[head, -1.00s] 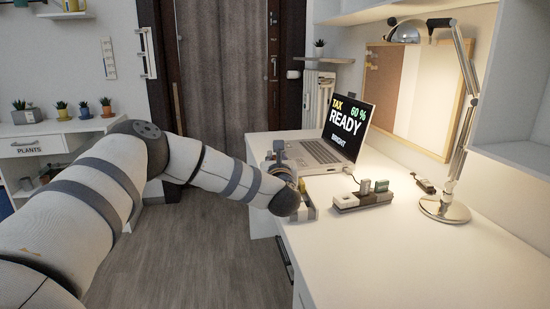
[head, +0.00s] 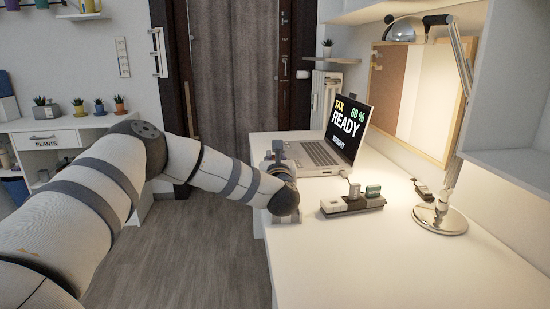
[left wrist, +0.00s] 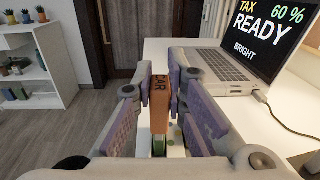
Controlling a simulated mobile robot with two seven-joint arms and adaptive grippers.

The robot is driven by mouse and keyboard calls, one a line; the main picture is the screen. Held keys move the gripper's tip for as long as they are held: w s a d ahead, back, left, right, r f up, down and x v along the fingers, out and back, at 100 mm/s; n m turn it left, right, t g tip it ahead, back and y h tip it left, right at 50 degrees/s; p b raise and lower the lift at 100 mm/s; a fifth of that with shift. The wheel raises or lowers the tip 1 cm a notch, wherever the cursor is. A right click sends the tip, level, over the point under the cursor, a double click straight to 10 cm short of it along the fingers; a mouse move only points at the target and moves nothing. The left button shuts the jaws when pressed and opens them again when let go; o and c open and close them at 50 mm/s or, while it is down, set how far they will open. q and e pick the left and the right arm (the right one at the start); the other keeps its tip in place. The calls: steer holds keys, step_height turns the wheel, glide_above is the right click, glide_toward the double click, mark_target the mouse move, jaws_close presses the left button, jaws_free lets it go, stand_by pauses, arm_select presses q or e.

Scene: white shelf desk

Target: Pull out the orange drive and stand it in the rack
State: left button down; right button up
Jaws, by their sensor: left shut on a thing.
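My left gripper (left wrist: 160,84) is shut on the orange drive (left wrist: 160,103), which stands upright between its finger pads in the left wrist view. Dark letters show on the drive, partly covered by a finger. The drive looks apart from the laptop (left wrist: 222,68). My right gripper is not seen.
The white desk (head: 380,265) is clear at the front. A chrome lamp (head: 440,220) stands at the right, with a small dark object (head: 423,188) behind its base. A cable (left wrist: 285,115) runs from the laptop's side. A shelf with plants (head: 62,138) is at the far left.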

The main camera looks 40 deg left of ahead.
arm_select(q)
steer(key=shift+f+b, duration=1.6)
steer(key=shift+f, duration=1.4)
steer(key=shift+r, duration=0.1)
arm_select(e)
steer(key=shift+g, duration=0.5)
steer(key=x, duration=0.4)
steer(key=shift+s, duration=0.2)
arm_select(q)
steer(key=shift+b, duration=0.4)
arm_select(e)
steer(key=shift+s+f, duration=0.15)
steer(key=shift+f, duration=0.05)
arm_select(q)
steer(key=shift+d+f+b, duration=0.1)
steer(key=shift+f+b, duration=0.7)
steer(key=shift+f, duration=0.35)
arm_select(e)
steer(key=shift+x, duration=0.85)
arm_select(q)
steer(key=shift+r, duration=0.2)
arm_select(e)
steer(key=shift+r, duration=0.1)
arm_select(q)
steer(key=shift+r+p, duration=0.35)
steer(key=shift+r, duration=0.2)
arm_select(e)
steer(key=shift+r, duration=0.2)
